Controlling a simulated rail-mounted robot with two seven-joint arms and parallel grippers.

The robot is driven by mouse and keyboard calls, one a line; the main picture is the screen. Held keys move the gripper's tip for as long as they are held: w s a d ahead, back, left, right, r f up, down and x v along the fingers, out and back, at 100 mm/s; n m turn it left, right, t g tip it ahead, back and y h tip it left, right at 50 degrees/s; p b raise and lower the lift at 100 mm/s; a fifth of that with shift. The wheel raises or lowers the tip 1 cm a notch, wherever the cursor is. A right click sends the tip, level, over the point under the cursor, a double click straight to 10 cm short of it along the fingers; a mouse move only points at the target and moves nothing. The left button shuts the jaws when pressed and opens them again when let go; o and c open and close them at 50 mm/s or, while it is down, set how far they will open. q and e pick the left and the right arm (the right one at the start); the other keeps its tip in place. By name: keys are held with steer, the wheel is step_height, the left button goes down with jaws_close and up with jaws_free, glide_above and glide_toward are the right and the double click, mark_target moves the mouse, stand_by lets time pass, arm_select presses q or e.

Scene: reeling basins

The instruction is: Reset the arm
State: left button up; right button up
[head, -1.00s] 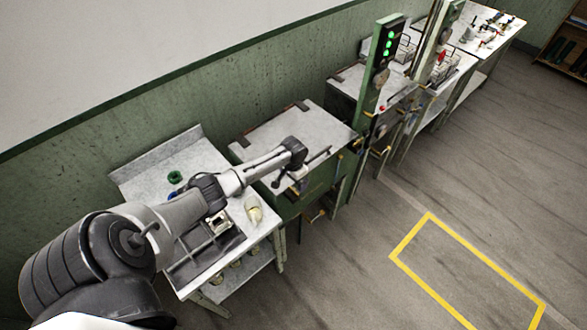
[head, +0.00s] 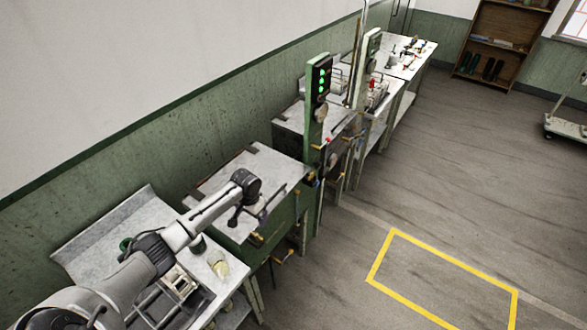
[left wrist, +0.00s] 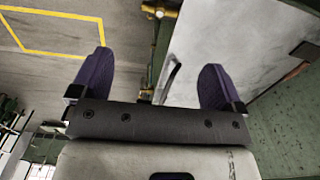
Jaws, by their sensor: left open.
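My left arm (head: 200,217) comes in from the lower left of the head view and reaches out over the worktables. Its dark end (head: 243,190) hangs above the front part of a grey-topped reeling basin (head: 262,165). In the left wrist view my left gripper (left wrist: 157,62) has its two purple fingers wide apart with nothing between them. Behind the fingers the wrist view shows a pale metal top (left wrist: 215,50), a green wall and the floor. My right gripper is not in view.
A metal side table (head: 100,232) with a cream-coloured item (head: 219,266) and a metal rack (head: 172,290) stands below the arm. A green post with lit lamps (head: 318,90) stands farther along. The floor with a yellow outline (head: 440,262) is clear.

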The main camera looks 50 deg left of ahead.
arm_select(q)
steer(key=w+d+r+m+t+y, duration=0.2)
steer(key=r, duration=0.3)
steer(key=w+d+r+m+t+y, duration=0.1)
steer(key=w+d+r, duration=0.15)
steer(key=r, duration=0.25)
steer(key=s+d+r+m+t, duration=0.1)
steer(key=s+d+r+t, duration=0.15)
steer(key=d, duration=0.35)
steer(key=s+d+r+m+t, duration=0.1)
steer(key=d+r+m+t, duration=0.15)
steer(key=d, duration=0.45)
steer(key=s+d+n+h+p, duration=0.1)
steer(key=s+d+h+p, duration=0.1)
steer(key=s+d, duration=0.9)
steer(key=s+d+f+g, duration=0.1)
steer(key=s+f+g, duration=0.1)
steer(key=s, duration=0.5)
steer(key=s+d+f+g+h+p, duration=0.1)
steer(key=s+d+f+g, duration=0.1)
steer(key=s+f, duration=0.3)
steer(key=shift+s+d+f+n, duration=0.2)
steer(key=shift+s+n, duration=0.25)
steer(key=shift+s, duration=0.75)
